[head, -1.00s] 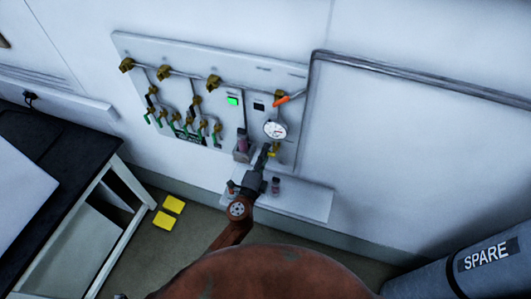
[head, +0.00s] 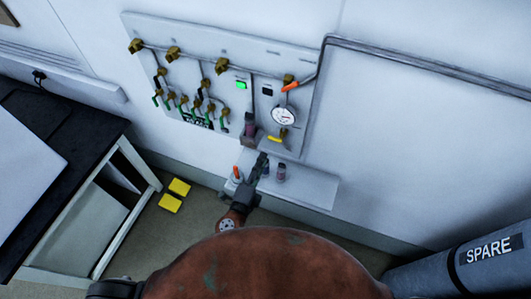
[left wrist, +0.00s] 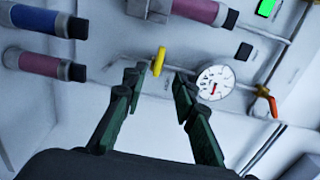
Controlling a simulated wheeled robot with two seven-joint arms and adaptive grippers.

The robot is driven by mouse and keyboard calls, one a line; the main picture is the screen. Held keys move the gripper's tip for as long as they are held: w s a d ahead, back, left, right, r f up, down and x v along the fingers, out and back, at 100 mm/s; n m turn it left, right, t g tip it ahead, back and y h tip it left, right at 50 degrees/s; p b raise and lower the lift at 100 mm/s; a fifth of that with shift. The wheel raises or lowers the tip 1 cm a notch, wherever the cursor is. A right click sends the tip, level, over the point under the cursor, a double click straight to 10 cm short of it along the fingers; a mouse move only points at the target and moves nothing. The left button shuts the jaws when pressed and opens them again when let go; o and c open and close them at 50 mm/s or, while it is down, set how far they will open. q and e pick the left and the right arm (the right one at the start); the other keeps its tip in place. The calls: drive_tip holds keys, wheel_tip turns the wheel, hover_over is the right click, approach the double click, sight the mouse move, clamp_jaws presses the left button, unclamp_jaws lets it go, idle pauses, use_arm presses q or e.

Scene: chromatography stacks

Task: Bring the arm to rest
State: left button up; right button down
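My left gripper (head: 262,160) is in front of the wall panel (head: 190,55), above the small shelf (head: 310,188). In the left wrist view, its two dark green fingers (left wrist: 158,82) are apart with nothing between them. A yellow valve handle (left wrist: 159,61) shows beyond the fingertips, clear of them. The same yellow handle (head: 276,138) sits below the round gauge (head: 284,116) in the head view. My right gripper is not in view.
An orange-handled lever (head: 299,83) is above the gauge. A dark-topped bench (head: 70,150) is at left, and a grey SPARE cylinder (head: 465,265) at lower right.

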use_arm(q)
drive_tip(key=shift+s+a, duration=0.1)
drive_tip(key=shift+s, duration=0.2)
idle(0.4)
